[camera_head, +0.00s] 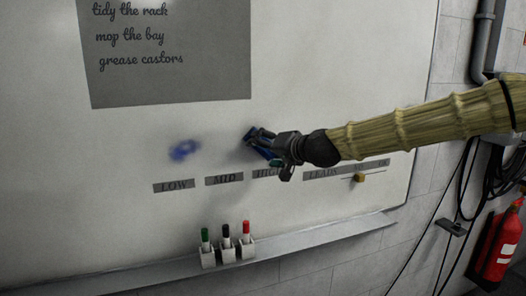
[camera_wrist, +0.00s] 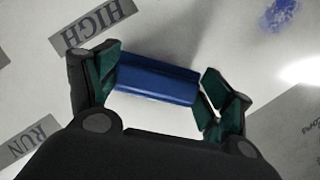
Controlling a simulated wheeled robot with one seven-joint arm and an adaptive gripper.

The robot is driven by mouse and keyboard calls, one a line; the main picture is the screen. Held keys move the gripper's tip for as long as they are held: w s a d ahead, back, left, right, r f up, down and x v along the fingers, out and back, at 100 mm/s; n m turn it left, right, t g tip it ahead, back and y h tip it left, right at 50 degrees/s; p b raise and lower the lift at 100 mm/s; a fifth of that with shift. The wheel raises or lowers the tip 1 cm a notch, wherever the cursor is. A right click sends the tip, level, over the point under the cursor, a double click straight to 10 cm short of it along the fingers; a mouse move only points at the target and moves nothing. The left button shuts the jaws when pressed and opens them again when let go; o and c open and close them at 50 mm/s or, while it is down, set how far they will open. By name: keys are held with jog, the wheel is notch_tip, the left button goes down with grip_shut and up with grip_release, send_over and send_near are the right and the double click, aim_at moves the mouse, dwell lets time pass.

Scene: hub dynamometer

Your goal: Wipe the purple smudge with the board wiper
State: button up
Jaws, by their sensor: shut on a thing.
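The smudge (camera_head: 184,150), blue-purple, is on the whiteboard (camera_head: 330,60), left of my gripper in the head view. It also shows at the top right of the wrist view (camera_wrist: 281,14). My gripper (camera_head: 266,146) is shut on a blue board wiper (camera_wrist: 150,78), held lengthwise between its two green-padded fingers. In the head view the wiper (camera_head: 256,139) is partly hidden by the fingers. It is at the board, right of the smudge and apart from it; whether it touches the surface I cannot tell.
A grey sheet with writing (camera_head: 170,75) is above. Labels such as LOW (camera_head: 174,186) and HIGH (camera_wrist: 98,25) run below. Marker pens in holders (camera_head: 228,252) stand at the ledge (camera_head: 310,238). A fire extinguisher (camera_head: 497,245) is far right.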

jog(key=w+d+b, duration=0.1)
jog(key=w+d, duration=0.1)
jog(key=d, duration=0.4)
dwell(0.6)
jog(key=shift+s+a+b, duration=0.3)
jog(key=shift+s+a, duration=0.25)
jog(key=shift+a, duration=1.1)
jog(key=shift+s+a+b, duration=0.3)
jog(key=shift+s+a, duration=0.2)
jog(key=shift+a, duration=1.15)
jog(key=shift+s+a+b, duration=0.3)
jog(key=shift+s+a, duration=0.25)
jog(key=shift+a, duration=1.1)
jog(key=shift+s, duration=0.1)
jog(key=shift+s+d+b, duration=0.15)
jog(key=shift+s+d, duration=0.15)
jog(key=shift+s, duration=0.6)
jog(key=shift+s+d+b, duration=0.15)
jog(key=shift+s+d, duration=0.2)
jog(key=shift+s, duration=0.55)
jog(key=shift+s+d+b, duration=0.15)
jog(key=shift+s+d, duration=0.15)
jog(key=shift+s, duration=0.6)
jog(key=shift+s+d, duration=0.25)
jog(key=shift+s, duration=0.5)
jog(key=shift+s+d, duration=0.2)
jog(key=shift+s, duration=0.5)
